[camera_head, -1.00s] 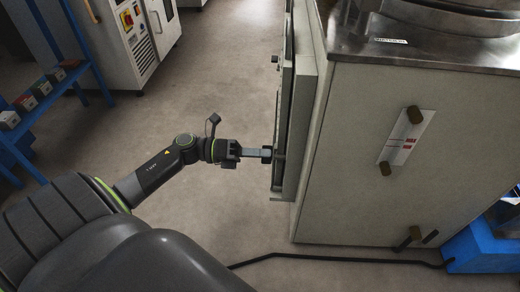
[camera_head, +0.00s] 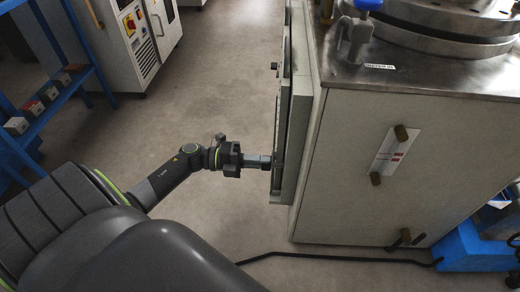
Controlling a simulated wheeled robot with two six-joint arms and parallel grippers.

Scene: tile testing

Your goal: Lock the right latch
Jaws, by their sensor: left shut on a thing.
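The light grey machine (camera_head: 340,190) stands at the right, with a door panel (camera_head: 300,100) on its left side seen nearly edge-on. My left gripper (camera_head: 268,162) reaches in from the left and is at the near part of this panel. It is shut on the right latch, which is mostly hidden between the fingers and seen edge-on, so I cannot tell its angle. A small dark latch (camera_head: 274,66) sticks out of the panel farther back, apart from the gripper. My right gripper is not in view.
A blue shelf (camera_head: 70,90) with small boxes stands at the left, and a white cabinet (camera_head: 140,45) behind it. A black cable (camera_head: 340,256) runs along the floor to a blue box (camera_head: 480,250). The floor (camera_head: 215,90) between shelf and machine is clear.

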